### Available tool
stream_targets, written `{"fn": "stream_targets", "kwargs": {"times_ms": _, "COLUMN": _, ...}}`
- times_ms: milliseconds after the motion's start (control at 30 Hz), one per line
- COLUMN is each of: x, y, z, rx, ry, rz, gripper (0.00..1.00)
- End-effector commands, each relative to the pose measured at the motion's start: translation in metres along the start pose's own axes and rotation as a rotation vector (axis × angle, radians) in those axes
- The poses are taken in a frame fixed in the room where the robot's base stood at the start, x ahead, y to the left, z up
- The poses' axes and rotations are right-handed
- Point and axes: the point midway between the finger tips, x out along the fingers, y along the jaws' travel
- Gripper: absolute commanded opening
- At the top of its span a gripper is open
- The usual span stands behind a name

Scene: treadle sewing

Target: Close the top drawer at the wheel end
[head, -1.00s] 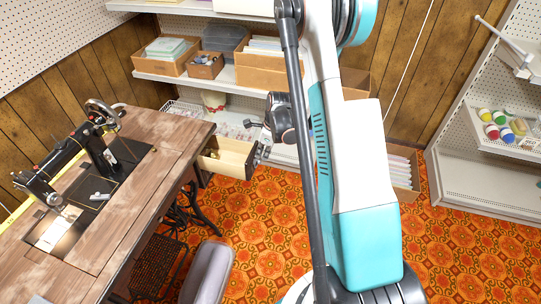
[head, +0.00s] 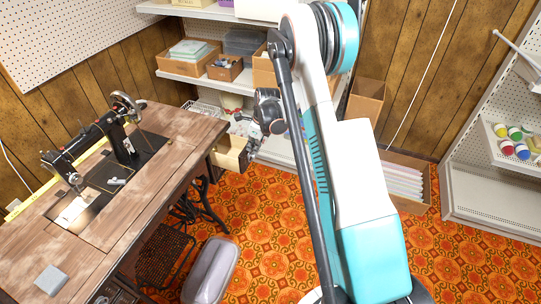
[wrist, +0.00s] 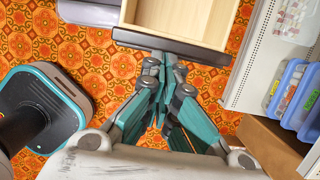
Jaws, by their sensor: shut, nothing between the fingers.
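The top drawer at the wheel end (head: 229,155) is pale wood with a dark front and sticks part way out from under the sewing table (head: 170,130), near the handwheel (head: 126,106). In the wrist view its empty pale inside and dark front panel (wrist: 190,49) show at the top. My gripper (head: 252,153) is at the drawer's outer face. In the wrist view its teal fingers are together and empty, with the tips (wrist: 165,60) against or very close to the front panel; exact contact is hard to tell.
Shelves with boxes (head: 190,58) stand behind the drawer. An open carton (head: 405,180) is on the floor to the right. Patterned floor is clear between.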

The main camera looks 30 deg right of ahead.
Motion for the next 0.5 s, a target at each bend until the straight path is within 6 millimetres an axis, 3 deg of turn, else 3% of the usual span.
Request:
{"fn": "stream_targets", "kwargs": {"times_ms": 33, "x": 0.004, "y": -0.001, "z": 0.015, "rx": -0.004, "ry": 0.000, "rz": 0.001, "gripper": 0.00}}
{"fn": "stream_targets", "kwargs": {"times_ms": 200, "x": 0.013, "y": -0.002, "z": 0.051, "rx": -0.003, "ry": 0.000, "rz": 0.000, "gripper": 0.00}}
{"fn": "stream_targets", "kwargs": {"times_ms": 500, "x": 0.024, "y": -0.002, "z": 0.094, "rx": -0.001, "ry": 0.000, "rz": -0.001, "gripper": 0.00}}
